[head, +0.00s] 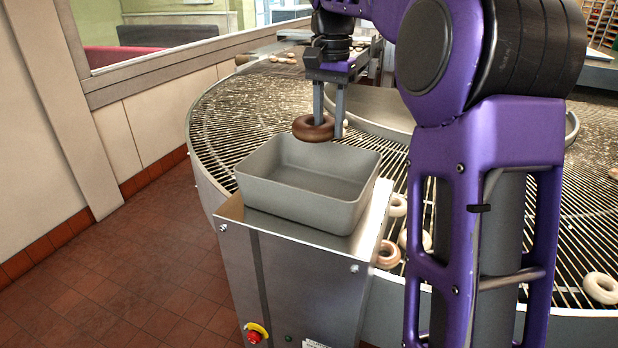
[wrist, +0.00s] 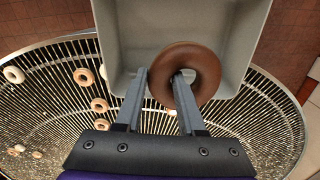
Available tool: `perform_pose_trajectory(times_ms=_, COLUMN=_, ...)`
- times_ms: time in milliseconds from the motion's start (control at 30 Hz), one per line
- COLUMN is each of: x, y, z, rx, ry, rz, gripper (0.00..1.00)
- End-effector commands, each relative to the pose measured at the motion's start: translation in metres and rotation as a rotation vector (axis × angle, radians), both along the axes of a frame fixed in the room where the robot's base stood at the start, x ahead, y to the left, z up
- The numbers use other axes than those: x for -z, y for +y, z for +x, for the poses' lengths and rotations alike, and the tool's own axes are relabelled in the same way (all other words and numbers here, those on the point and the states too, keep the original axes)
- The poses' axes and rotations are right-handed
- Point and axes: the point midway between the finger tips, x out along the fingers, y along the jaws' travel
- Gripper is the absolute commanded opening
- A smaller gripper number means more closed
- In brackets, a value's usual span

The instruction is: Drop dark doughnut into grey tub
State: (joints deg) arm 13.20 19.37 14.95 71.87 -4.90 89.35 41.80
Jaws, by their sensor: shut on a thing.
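The dark brown doughnut (head: 304,128) is held in my gripper (head: 329,118), above the back rim of the grey tub. In the wrist view the dark doughnut (wrist: 193,62) has one finger of my gripper (wrist: 162,78) through its hole and the other at its outer left side, so the jaws are shut on its ring. The grey tub (head: 290,205) stands upright on a metal stand, and its visible inside is empty. In the wrist view the tub (wrist: 122,40) lies beyond and below the doughnut, which overlaps its near wall.
The metal stand (head: 300,270) has a red stop button (head: 254,336) on its front. A round wire conveyor (head: 225,125) curves behind and beside it, carrying several pale doughnuts (head: 601,288) and a tan one (head: 388,254). Brown tiled floor (head: 150,260) is clear at left.

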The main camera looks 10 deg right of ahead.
Motion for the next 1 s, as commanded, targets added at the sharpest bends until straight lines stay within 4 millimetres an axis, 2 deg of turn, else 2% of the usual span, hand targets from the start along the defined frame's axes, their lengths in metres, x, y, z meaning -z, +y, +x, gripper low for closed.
perform_pose_trajectory(times_ms=300, x=0.035, y=0.0, z=0.0, rx=0.0, ry=0.001, rz=0.0, gripper=0.0)
perform_pose_trajectory(times_ms=500, x=0.052, y=0.0, z=0.0, rx=0.0, ry=0.001, rz=0.0, gripper=0.0)
perform_pose_trajectory(times_ms=867, x=0.056, y=0.0, z=0.0, rx=0.0, ry=0.0, rz=0.0, gripper=0.0)
perform_pose_trajectory(times_ms=900, x=0.056, y=0.0, z=0.0, rx=0.0, ry=0.0, rz=0.0, gripper=0.44)
perform_pose_trajectory(times_ms=1000, x=0.056, y=0.0, z=0.0, rx=0.0, ry=0.0, rz=0.0, gripper=0.62)
